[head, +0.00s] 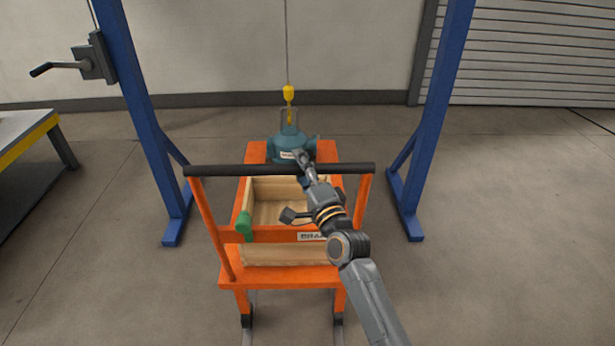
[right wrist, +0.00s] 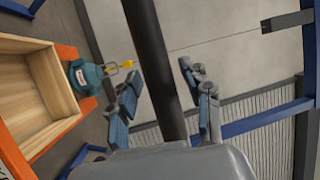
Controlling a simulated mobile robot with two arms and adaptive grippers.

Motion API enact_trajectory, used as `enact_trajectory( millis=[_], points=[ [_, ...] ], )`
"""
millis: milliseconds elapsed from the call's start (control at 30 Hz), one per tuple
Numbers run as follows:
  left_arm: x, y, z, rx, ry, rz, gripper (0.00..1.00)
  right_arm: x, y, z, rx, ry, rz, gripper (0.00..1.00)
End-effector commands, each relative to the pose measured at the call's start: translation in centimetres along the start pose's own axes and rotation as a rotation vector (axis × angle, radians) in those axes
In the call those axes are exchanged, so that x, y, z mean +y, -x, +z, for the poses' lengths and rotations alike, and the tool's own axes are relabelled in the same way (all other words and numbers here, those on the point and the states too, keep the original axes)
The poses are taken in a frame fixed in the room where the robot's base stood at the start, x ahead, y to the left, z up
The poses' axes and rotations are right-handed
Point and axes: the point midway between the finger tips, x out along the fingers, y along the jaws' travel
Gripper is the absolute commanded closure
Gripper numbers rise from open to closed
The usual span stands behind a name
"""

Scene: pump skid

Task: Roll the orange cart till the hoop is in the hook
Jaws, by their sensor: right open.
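The orange cart (head: 285,275) stands between the blue posts, with a black handle bar (head: 235,170) across its near end. A teal pump (head: 290,143) sits on its far part, with a grey hoop (head: 284,118) on top. The yellow hook (head: 288,94) hangs on a cable at the hoop; I cannot tell whether it is through it. My right gripper (head: 303,160) is at the bar, right of its middle. In the right wrist view the open fingers (right wrist: 165,100) lie either side of the bar (right wrist: 152,60). My left gripper is not in view.
A wooden crate (head: 262,212) sits on the cart, with a green knob (head: 244,226) at its left and a partly covered label. Blue gantry posts (head: 150,130) (head: 437,110) flank the cart. A hand crank (head: 60,66) is on the left post. A bench (head: 25,135) stands far left.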

Motion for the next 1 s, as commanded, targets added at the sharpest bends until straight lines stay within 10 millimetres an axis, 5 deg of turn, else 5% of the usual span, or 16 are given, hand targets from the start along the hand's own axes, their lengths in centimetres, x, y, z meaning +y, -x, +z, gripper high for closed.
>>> enact_trajectory(
  millis=[600, 1000],
  points=[
    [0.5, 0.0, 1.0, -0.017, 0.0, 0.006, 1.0, 0.2, 10.7, -0.1, 0.001, 0.002, 0.004, 0.52],
    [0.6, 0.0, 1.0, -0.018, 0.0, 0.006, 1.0, 0.1, 11.8, -0.1, 0.001, 0.001, 0.003, 0.52]
  ],
)
